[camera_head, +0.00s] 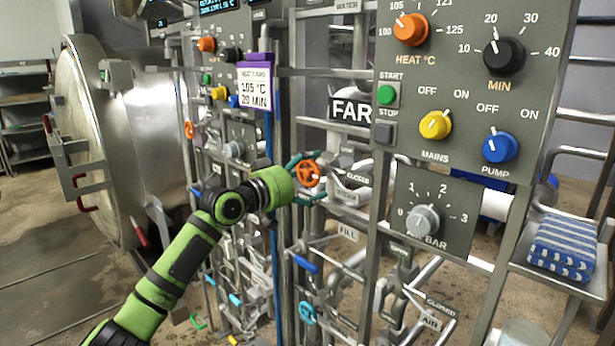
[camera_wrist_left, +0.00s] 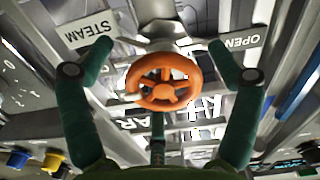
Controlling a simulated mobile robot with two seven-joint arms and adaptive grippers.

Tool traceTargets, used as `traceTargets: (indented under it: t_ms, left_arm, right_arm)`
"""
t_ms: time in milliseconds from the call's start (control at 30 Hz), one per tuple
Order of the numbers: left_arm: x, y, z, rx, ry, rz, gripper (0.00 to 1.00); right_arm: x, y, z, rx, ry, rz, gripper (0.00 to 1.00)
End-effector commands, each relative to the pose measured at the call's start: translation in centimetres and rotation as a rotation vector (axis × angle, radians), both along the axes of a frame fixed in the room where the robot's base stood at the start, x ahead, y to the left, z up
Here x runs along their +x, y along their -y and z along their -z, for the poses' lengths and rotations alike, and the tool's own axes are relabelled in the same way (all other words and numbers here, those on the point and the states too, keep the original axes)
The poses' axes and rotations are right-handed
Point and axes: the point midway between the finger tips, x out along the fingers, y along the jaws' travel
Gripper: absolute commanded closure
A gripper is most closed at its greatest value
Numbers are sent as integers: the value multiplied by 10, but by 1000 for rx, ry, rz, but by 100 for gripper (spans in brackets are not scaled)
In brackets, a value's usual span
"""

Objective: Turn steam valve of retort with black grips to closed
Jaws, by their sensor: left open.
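An orange steam handwheel (camera_head: 308,173) sits on the pipework left of the near control panel. In the left wrist view the handwheel (camera_wrist_left: 163,83) is centred between my fingers, with a STEAM label (camera_wrist_left: 88,32) at its left and an OPEN label (camera_wrist_left: 238,41) at its right. No black grips are visible. My right gripper is out of view.
A second orange wheel (camera_head: 190,129) is farther back. A FAR sign (camera_head: 351,111) hangs beside the near control panel (camera_head: 455,70). A steel retort door (camera_head: 85,130) with red grips stands left. Blue valve handles and pipes crowd below the wheel. Striped cloths (camera_head: 562,248) lie on a right shelf.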

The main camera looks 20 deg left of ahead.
Motion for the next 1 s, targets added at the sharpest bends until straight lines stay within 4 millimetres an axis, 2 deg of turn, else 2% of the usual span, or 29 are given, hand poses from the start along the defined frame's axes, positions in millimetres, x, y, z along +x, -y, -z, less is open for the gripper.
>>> traceTargets:
  t_ms: [133,233,600,800,1000]
  left_arm:
    - [-6,-3,-1,-1,3,-2,10]
    - [-18,-8,-1,1,3,-4,10]
    - [-87,-31,1,6,-4,-1,10]
    - [-105,-39,1,1,-3,-1,10]
    - [-112,-41,0,0,-2,0,10]
  right_arm:
    - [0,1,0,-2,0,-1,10]
    - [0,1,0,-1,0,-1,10]
    - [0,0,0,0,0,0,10]
    - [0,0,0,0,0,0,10]
    - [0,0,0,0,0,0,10]
